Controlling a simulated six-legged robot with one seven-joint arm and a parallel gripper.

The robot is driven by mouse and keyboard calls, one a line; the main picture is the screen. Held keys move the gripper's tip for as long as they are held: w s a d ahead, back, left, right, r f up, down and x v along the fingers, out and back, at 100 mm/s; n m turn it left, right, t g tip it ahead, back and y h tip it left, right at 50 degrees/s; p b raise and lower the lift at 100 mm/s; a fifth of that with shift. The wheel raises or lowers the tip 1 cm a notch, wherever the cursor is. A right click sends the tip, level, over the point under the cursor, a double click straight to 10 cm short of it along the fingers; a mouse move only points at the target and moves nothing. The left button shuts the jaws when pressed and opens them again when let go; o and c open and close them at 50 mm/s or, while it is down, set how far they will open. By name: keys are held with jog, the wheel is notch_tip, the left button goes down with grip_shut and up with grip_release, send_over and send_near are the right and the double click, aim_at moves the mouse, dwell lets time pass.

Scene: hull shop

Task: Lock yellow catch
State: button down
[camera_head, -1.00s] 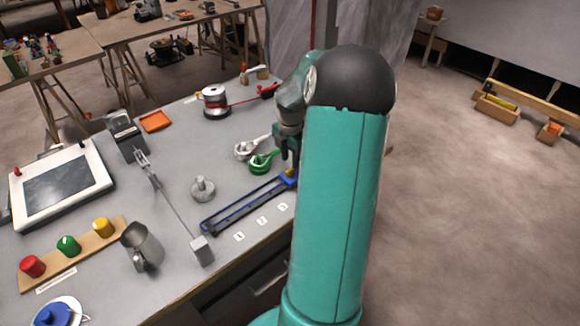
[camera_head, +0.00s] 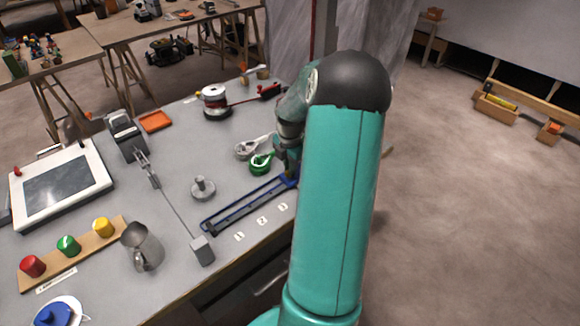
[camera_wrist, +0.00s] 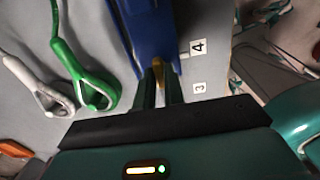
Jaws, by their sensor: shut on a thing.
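The yellow catch (camera_wrist: 158,68) shows in the wrist view between my fingertips, at the blue end of the rail. My gripper (camera_wrist: 160,85) is shut on it, with both dark fingers pointing down onto it. The long blue rail (camera_head: 240,207) lies along the front of the bench, and its blue end block (camera_wrist: 150,30) fills the top middle of the wrist view. In the head view my gripper (camera_head: 286,172) is at the rail's right end, and the catch is hidden there. I cannot tell the catch's exact angle.
A green clamp-like handle (camera_head: 261,162) and a grey one (camera_head: 252,147) lie just left of my gripper. Number labels (camera_head: 262,221) run along the bench's front edge. A grey round knob (camera_head: 203,188) and a metal jug (camera_head: 141,247) stand farther left. Open floor (camera_head: 470,220) lies right.

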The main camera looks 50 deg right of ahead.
jog(key=shift+m, duration=0.3)
jog(key=m, duration=1.2)
jog(key=shift+r+m, duration=0.1)
jog(key=shift+m, duration=2.5)
jog(key=c, duration=1.5)
grip_release()
